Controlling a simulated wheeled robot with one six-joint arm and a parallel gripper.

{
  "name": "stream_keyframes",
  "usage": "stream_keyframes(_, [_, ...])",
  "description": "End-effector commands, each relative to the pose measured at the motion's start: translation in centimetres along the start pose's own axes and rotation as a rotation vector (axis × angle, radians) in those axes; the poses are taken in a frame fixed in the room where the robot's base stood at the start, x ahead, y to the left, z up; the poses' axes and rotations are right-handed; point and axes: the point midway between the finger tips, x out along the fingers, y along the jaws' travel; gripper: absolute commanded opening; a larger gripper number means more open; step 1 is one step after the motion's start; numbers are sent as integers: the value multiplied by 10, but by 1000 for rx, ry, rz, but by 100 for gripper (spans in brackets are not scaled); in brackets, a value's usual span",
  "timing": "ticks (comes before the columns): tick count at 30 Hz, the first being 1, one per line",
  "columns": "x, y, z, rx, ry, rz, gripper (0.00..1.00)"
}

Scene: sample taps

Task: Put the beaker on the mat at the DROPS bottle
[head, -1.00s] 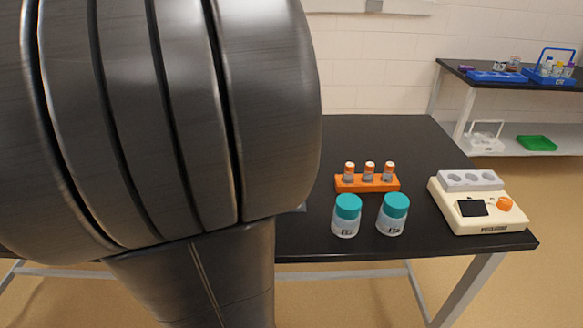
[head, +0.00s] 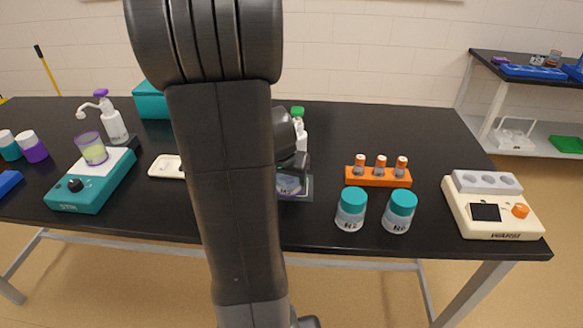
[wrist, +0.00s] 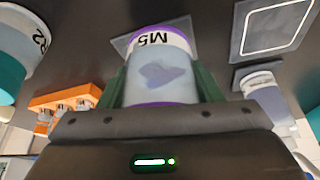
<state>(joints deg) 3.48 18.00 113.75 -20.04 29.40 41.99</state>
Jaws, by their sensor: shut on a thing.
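A clear beaker (wrist: 160,75) with purple rims and the label M5 fills the middle of the wrist view. My gripper (head: 291,165) is shut on it. In the head view the beaker (head: 288,186) shows partly beside my arm, over a grey mat (head: 308,190). I cannot tell whether it touches the mat. A white bottle with a green cap (head: 300,132) stands behind my gripper, partly hidden; I cannot read its label. The wrist view shows a white-outlined mat (wrist: 275,28) at upper right, with a bottle (wrist: 266,95) beside it.
Two teal-lidded jars (head: 351,210) and an orange vial rack (head: 378,177) stand right of the beaker, with a cream device (head: 492,222) farther right. Left are a teal stirrer (head: 90,192) holding a purple-rimmed beaker (head: 91,149), a white dish (head: 165,167) and a pump bottle (head: 115,122).

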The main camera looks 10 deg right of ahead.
Motion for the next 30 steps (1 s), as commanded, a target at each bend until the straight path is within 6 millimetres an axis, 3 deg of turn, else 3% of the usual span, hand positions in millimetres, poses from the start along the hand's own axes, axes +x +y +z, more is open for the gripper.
stream_keyframes(19, [46,0,-31,-1,-1,1,29])
stream_keyframes(30, [50,0,-32,0,1,0,29])
